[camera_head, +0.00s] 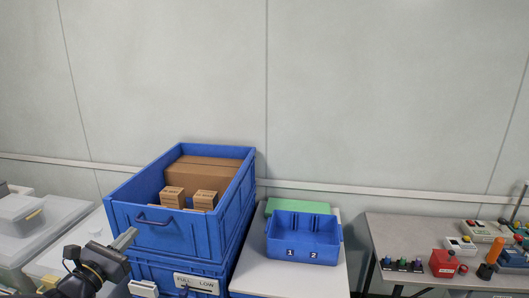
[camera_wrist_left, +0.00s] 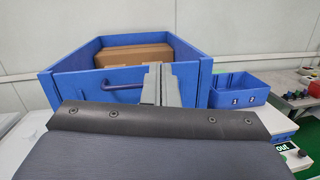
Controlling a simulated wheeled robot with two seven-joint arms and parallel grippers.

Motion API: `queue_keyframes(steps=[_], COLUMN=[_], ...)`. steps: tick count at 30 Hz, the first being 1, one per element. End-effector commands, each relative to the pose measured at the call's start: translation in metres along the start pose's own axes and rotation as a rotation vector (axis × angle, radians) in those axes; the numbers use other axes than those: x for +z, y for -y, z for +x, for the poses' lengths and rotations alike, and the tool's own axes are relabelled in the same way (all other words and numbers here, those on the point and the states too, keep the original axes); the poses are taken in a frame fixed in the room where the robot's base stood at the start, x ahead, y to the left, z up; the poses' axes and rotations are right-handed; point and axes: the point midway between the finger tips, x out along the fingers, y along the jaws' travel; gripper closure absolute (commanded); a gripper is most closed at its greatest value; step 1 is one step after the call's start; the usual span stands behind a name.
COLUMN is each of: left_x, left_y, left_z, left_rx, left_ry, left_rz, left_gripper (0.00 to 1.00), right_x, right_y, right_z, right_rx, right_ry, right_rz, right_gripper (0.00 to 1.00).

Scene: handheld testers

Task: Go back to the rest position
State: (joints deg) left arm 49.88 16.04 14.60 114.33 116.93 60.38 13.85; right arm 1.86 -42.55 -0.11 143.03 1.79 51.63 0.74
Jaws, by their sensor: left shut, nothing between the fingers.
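My left gripper (camera_head: 126,238) is shut and empty in front of the big blue crate, at the lower left of the head view. Its closed fingers (camera_wrist_left: 160,84) stand upright in the left wrist view, in front of the crate's near wall. I cannot tell whether they touch the crate. My right gripper is in neither view.
The big blue crate (camera_head: 171,236) holds brown cartons (camera_head: 206,172) and sits on another blue crate (camera_head: 170,276). A small two-slot blue bin (camera_head: 303,242) stands on a white table (camera_head: 281,277). Devices crowd the right table (camera_head: 391,232). A pale grey container (camera_head: 26,232) is at left.

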Motion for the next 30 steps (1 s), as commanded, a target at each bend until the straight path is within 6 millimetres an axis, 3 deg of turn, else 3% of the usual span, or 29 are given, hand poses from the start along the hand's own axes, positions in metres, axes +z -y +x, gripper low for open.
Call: queue_keyframes(steps=[1, 5, 9, 12, 16, 21, 25, 30], left_x=[0.016, 0.046, 0.056, 0.048, 0.03, 0.008, -0.001, -0.003], left_y=[0.03, 0.121, 0.211, 0.25, 0.268, 0.258, 0.247, 0.244], left_z=[0.002, -0.013, -0.067, -0.116, -0.177, -0.225, -0.239, -0.243], left_rx=[-0.096, -0.405, -0.76, -0.979, -1.204, -1.371, -1.422, -1.436], left_ry=[-0.002, -0.02, -0.025, -0.02, -0.006, 0.006, 0.004, 0.001], left_rz=[0.079, 0.365, 0.764, 1.071, 1.473, 1.892, 2.068, 2.116], left_gripper=[1.0, 1.0, 1.0, 1.0, 1.0, 1.0, 1.0, 1.0], right_x=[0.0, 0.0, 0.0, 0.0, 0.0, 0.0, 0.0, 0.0], right_y=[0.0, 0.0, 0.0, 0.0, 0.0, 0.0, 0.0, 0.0], right_z=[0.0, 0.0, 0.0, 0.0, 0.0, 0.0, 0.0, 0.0], right_rx=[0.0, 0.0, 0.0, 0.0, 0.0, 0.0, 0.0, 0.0], right_ry=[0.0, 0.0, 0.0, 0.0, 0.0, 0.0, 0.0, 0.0], right_rz=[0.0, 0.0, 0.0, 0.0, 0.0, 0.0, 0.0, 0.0], right_gripper=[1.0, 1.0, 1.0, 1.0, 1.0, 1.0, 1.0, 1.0])
